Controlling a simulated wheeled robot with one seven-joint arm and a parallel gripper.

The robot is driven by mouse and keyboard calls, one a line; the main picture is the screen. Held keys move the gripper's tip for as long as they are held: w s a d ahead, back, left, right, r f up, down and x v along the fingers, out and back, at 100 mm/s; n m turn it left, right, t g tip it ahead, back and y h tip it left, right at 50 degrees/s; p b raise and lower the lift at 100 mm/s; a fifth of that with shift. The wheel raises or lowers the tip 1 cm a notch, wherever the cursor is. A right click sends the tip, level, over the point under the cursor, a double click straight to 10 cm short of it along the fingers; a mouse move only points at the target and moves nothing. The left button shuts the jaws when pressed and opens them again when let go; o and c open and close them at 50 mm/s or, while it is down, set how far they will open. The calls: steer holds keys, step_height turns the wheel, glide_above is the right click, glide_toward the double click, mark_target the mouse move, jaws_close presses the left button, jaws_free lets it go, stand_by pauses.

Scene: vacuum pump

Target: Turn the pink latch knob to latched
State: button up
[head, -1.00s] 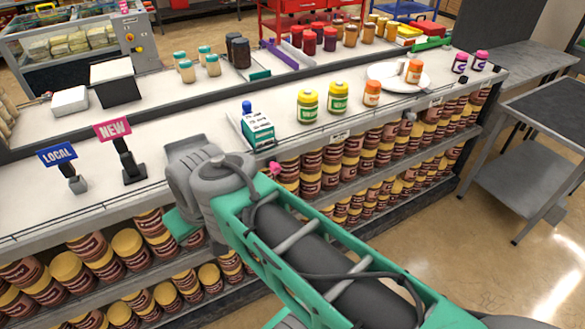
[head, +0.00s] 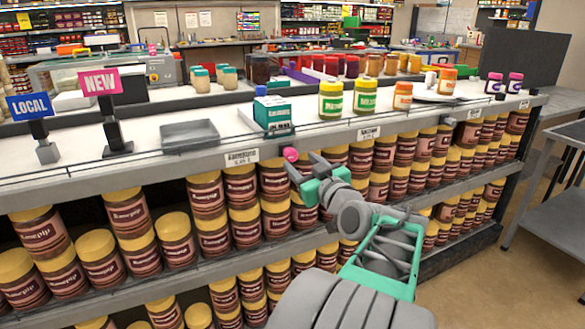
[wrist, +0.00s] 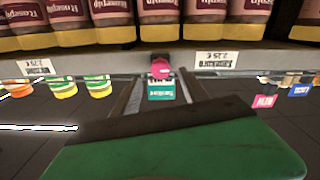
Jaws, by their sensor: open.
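The pink latch knob (head: 291,154) sticks out at the shelf's front edge, just below a teal and white box with a blue top (head: 272,112). My gripper (head: 303,166) is open and empty, close to the knob on its lower right in the head view. In the wrist view, which looks upside down, the knob (wrist: 160,69) lies between the lines of the two fingers, near their tips. The teal box (wrist: 161,92) shows behind it. I cannot tell whether the fingers touch the knob. Its latch position is not readable.
Rows of brown jars with yellow lids (head: 207,190) fill the shelves under the counter. Price labels (head: 241,157) run along the edge. Yellow-lidded jars (head: 331,100) and a grey tray (head: 189,135) stand on top. Floor (head: 540,270) is clear at right.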

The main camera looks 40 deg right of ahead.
mark_target(293, 156)
steer(key=x, duration=0.5)
steer(key=shift+w, duration=0.35)
jaws_close()
